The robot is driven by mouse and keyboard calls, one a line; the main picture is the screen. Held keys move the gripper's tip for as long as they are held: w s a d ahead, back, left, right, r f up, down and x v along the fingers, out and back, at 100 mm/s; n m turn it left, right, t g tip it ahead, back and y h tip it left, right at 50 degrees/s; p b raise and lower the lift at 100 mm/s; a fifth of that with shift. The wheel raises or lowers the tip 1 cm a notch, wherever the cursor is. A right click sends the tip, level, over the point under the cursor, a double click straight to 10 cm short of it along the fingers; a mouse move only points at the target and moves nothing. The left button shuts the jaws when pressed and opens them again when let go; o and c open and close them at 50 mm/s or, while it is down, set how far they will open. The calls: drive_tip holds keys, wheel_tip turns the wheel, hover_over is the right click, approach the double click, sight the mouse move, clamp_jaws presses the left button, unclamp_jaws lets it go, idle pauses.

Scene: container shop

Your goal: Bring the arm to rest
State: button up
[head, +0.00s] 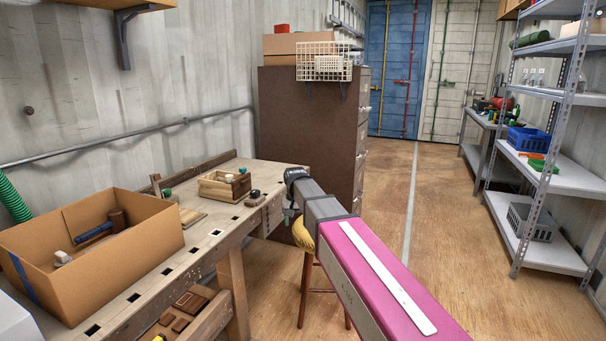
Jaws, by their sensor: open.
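My arm reaches out from the bottom right, with its magenta and grey links stretched forward. My gripper (289,214) hangs at the far end of the arm, beside the right end of the wooden workbench (215,232). It is small in this view and partly hidden by the arm's end. It is open, and I see nothing held in it. I cannot tell whether it touches the bench edge.
A cardboard box (150,237) with a few items stands on the bench, near a small wooden crate (211,188). A stool (302,235) stands under my arm. A brown cabinet (305,120) is behind. Metal shelving (560,180) stands right; the floor (440,220) between is clear.

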drive_tip(key=s+d+f, duration=1.8)
drive_tip(key=s+d, duration=0.2)
drive_tip(key=d, duration=0.2)
drive_tip(key=shift+s+f, duration=0.25)
drive_tip(key=shift+f, duration=0.1)
drive_tip(key=shift+a, duration=0.1)
